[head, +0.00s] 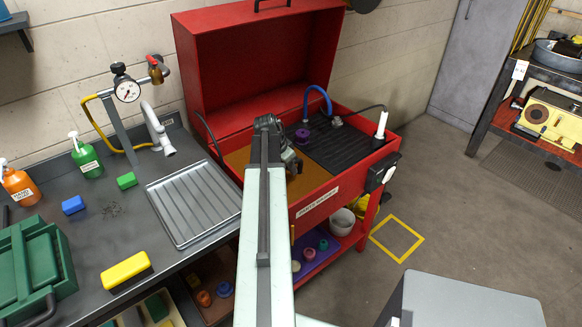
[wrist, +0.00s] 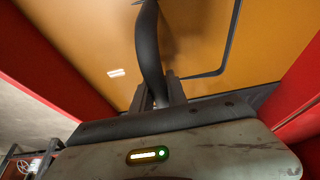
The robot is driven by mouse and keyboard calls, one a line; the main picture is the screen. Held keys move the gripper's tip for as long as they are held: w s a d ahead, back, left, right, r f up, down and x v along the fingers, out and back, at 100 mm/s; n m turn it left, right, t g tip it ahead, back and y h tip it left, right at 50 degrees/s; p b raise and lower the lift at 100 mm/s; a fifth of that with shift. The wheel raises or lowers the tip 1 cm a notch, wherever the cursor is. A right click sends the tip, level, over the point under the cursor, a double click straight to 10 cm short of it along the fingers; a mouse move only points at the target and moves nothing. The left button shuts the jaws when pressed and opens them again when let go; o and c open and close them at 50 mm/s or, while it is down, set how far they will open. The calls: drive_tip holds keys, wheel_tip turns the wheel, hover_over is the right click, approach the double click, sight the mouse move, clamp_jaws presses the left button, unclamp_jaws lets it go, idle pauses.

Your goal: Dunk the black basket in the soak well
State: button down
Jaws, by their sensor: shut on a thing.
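The red parts washer (head: 318,197) stands open at centre, and its soak well (head: 237,158) holds orange-brown liquid. My gripper (head: 293,162) is low over the well, partly hidden by my own arm. In the wrist view my gripper (wrist: 163,92) is shut on a black curved strip, which looks like the handle of the black basket (wrist: 151,45). The orange-brown well (wrist: 90,45) fills the background there, between red walls. The basket's body cannot be made out in either view, so I cannot tell how deep it sits.
A black ribbed drain board (head: 345,145) with a purple part (head: 303,134) lies right of the well. A blue hose (head: 318,92) arches behind. The raised red lid (head: 255,65) stands at the back. A grey bench with a metal tray (head: 195,203) is at left.

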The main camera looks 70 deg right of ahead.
drive_tip(key=shift+r, duration=0.2)
wheel_tip(320, 180, down, 3)
drive_tip(key=b, duration=0.3)
drive_tip(key=shift+f, duration=0.2)
wheel_tip(320, 180, up, 24)
drive_tip(key=p, duration=2.3)
drive_tip(key=shift+f, duration=0.1)
idle(1.4)
